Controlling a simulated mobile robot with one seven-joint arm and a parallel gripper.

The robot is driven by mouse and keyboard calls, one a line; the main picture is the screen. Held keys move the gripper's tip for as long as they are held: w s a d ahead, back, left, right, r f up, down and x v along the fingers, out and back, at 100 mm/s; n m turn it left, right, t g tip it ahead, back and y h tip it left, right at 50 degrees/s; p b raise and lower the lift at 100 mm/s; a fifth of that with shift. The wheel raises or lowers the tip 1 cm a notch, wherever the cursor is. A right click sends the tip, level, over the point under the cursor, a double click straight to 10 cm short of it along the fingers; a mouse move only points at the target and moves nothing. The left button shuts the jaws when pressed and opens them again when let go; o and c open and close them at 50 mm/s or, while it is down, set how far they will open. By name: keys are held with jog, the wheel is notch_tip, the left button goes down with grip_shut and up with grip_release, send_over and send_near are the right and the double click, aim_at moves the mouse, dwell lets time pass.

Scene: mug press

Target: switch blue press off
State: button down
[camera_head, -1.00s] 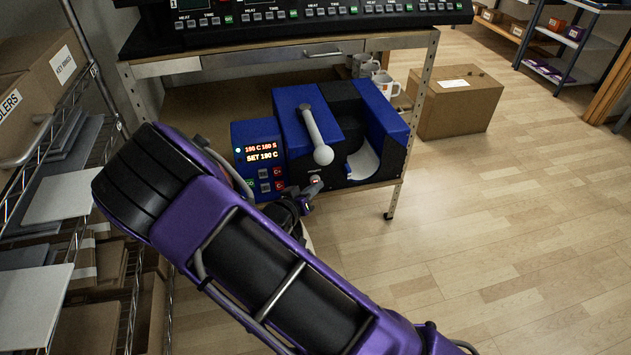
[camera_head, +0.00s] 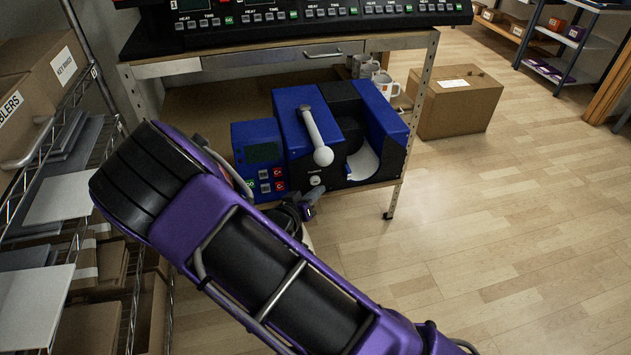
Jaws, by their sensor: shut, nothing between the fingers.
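The blue press (camera_head: 295,118) stands on the shelf under the bench top, with its grey lever handle (camera_head: 317,135) slanting down its front. Its control box (camera_head: 257,160) is on the left side, with a dark, unlit display (camera_head: 262,152) and red and green buttons. A round pale knob or switch (camera_head: 315,181) shows on the press's lower front. My gripper (camera_head: 308,200) is just below and in front of that switch, apart from it and partly hidden by my purple arm. It is shut and empty.
White mugs (camera_head: 384,84) stand behind the press on the right. A cardboard box (camera_head: 456,101) sits on the floor to the right. A wire rack (camera_head: 75,200) with boards and boxes is close on the left.

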jog(key=s+d+p, duration=0.1)
jog(key=s, duration=0.4)
jog(key=shift+s+d, duration=0.3)
jog(key=shift+s, duration=0.1)
jog(key=shift+w, duration=0.1)
dwell(0.4)
